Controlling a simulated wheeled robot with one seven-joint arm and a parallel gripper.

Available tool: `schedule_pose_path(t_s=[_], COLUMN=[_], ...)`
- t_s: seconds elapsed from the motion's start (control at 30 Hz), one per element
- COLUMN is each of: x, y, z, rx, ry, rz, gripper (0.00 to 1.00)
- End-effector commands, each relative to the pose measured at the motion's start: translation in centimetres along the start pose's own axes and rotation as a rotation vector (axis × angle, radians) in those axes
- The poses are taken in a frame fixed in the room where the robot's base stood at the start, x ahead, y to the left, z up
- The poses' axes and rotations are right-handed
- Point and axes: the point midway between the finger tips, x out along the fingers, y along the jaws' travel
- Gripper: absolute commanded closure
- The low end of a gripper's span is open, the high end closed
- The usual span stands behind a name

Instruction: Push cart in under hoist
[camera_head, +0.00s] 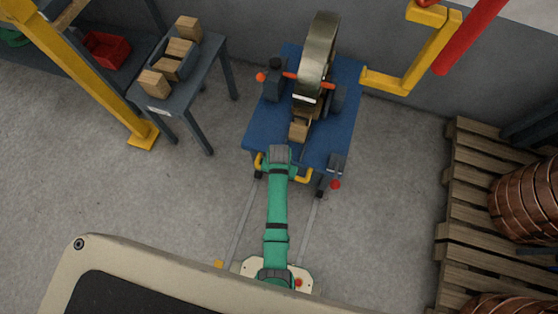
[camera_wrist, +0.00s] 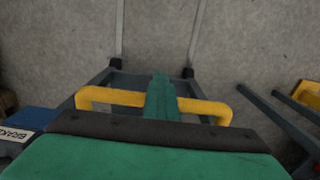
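The blue cart (camera_head: 262,126) stands against the back wall in the head view, with a wide upright coil (camera_head: 318,50) on it. Its yellow handle (camera_head: 303,177) is on the near side and crosses the wrist view (camera_wrist: 105,97). My green arm reaches out to this handle. In the wrist view my gripper (camera_wrist: 162,95) lies across the middle of the handle; I see one narrow green finger shape, so its opening is unclear. A yellow C-shaped hook (camera_head: 405,82), apparently the hoist's, hangs right of the cart, beside rather than over the coil.
Two pale floor strips (camera_head: 240,228) run from the cart toward me. A yellow post (camera_head: 141,136) and a grey table (camera_head: 205,82) with wooden blocks stand left. A pallet (camera_head: 468,190) with copper coils (camera_head: 530,200) stands right. Floor on both sides of my arm is clear.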

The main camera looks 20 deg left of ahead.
Motion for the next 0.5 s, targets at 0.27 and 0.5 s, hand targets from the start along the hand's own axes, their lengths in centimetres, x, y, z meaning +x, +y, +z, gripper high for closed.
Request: schedule_pose_path(t_s=[0.27,0.5], x=[-0.04,0.06], y=[0.28,0.09], z=[-0.25,0.65], rx=[0.007,0.002], ry=[0.004,0.001], rz=[-0.001,0.000], gripper=[1.00,1.00])
